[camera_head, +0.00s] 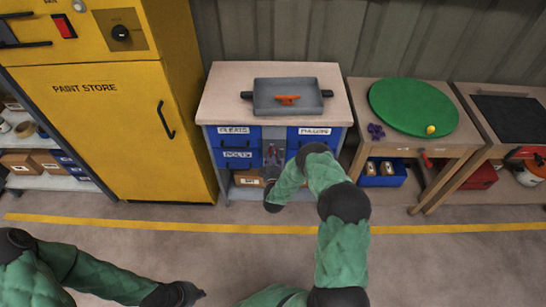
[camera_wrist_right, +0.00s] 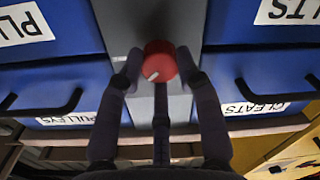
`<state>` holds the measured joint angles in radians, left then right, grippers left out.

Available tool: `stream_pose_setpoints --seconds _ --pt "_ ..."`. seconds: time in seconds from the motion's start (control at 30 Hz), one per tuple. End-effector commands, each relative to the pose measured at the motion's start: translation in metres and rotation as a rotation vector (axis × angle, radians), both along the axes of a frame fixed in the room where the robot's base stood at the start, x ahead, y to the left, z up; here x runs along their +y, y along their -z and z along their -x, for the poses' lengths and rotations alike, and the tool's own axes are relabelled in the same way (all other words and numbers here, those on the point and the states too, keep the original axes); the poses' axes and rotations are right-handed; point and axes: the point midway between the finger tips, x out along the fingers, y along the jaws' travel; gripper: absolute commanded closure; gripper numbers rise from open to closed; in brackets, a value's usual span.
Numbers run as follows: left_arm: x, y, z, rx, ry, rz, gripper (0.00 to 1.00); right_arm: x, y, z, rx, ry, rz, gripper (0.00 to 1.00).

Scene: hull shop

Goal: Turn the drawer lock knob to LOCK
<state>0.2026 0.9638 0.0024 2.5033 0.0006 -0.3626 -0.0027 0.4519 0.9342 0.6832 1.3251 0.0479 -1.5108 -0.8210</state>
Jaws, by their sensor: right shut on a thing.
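The red lock knob (camera_wrist_right: 158,61) sits on a grey panel between the blue drawers in the right wrist view. A pale pointer mark on it points to the lower left of that picture. My right gripper (camera_wrist_right: 157,80) has one finger on each side of the knob and is shut on it. No LOCK lettering is legible. My left gripper (camera_head: 190,294) is low at the left, away from the cabinet; its fingers are unclear.
Blue drawers (camera_head: 235,158) with labels flank the panel, with handles (camera_wrist_right: 254,98) sticking out. A grey tray (camera_head: 290,106) with an orange item lies on the cabinet top. The yellow paint store (camera_head: 130,150) stands left, a bench with a green disc (camera_head: 410,108) right. The floor in front is clear.

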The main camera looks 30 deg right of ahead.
Motion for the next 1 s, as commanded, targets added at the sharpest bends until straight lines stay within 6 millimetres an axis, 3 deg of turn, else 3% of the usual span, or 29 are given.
stream_pose_setpoints --seconds 0.03,0.6,1.0 --pt "0.0 -0.0002 0.0 0.0 0.0 0.0 1.0 -0.0011 -0.007 -0.0044 0.007 -0.002 0.043 0.97" --pt "0.0 -0.0002 0.0 0.0 0.0 0.0 1.0 0.0015 -0.0073 -0.0066 0.282 -0.003 0.496 0.97" --pt "-0.0001 -0.0001 0.0 0.0 0.0 0.0 1.0 0.0026 -0.007 -0.0077 0.409 -0.004 0.705 0.97"
